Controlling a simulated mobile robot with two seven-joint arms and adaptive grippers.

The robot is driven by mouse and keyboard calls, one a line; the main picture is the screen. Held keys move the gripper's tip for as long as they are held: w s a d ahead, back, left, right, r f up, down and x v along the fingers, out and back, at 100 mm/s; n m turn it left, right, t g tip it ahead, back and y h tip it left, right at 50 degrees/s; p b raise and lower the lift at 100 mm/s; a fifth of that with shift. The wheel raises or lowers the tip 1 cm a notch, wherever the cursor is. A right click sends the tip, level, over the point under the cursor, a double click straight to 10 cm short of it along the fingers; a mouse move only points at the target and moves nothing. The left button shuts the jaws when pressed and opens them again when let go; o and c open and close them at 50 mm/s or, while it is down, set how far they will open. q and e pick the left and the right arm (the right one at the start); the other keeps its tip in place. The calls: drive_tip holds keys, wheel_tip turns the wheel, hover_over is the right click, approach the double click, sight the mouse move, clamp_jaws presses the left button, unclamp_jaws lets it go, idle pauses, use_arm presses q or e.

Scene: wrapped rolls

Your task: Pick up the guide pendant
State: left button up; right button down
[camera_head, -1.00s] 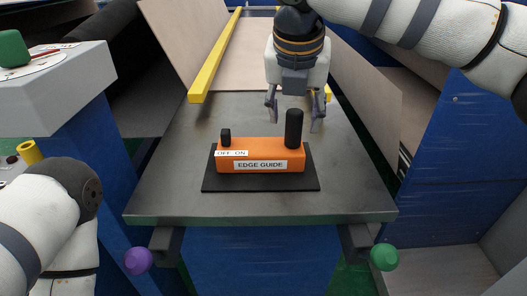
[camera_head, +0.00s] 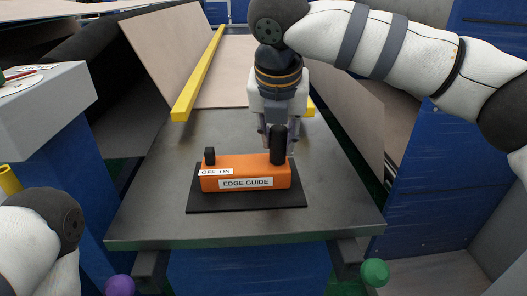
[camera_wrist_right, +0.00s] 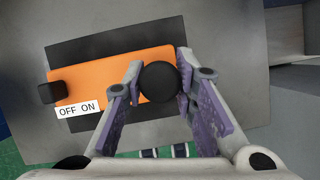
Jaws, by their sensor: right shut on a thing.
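The guide pendant (camera_head: 242,166) is an orange box labelled EDGE GUIDE. It lies on a black mat (camera_head: 238,206) on the grey metal table. A short black switch (camera_head: 210,156) stands at its left end by an OFF ON label. A tall black post (camera_head: 278,146) stands at its right end. My right gripper (camera_head: 277,149) points down with its fingers around the post. In the right wrist view, the purple-padded fingers are closed on the round post top (camera_wrist_right: 160,82). The box still rests on the mat. My left gripper is out of view.
The grey table (camera_head: 150,200) is clear around the mat. A yellow bar (camera_head: 199,72) runs back along its left side. Tan panels (camera_head: 155,60) rise beyond. A purple knob (camera_head: 119,286) and a green knob (camera_head: 375,272) sit below the front edge.

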drive_tip(key=shift+r, duration=0.5)
drive_tip(key=v, duration=0.4)
drive_tip(key=shift+w+r+p, duration=0.15)
drive_tip(key=shift+w+p, duration=0.1)
drive_tip(key=shift+p, duration=0.1)
use_arm(q)
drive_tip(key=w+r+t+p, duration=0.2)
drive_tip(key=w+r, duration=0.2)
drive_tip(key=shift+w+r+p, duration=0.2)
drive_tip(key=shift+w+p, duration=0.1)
drive_tip(key=shift+p, duration=0.05)
use_arm(e)
drive_tip(key=s+a+r, duration=0.1)
drive_tip(key=s+r, duration=0.7)
drive_tip(key=s, duration=0.5)
drive_tip(key=shift+a, duration=0.25)
drive_tip(key=shift+w, duration=0.15)
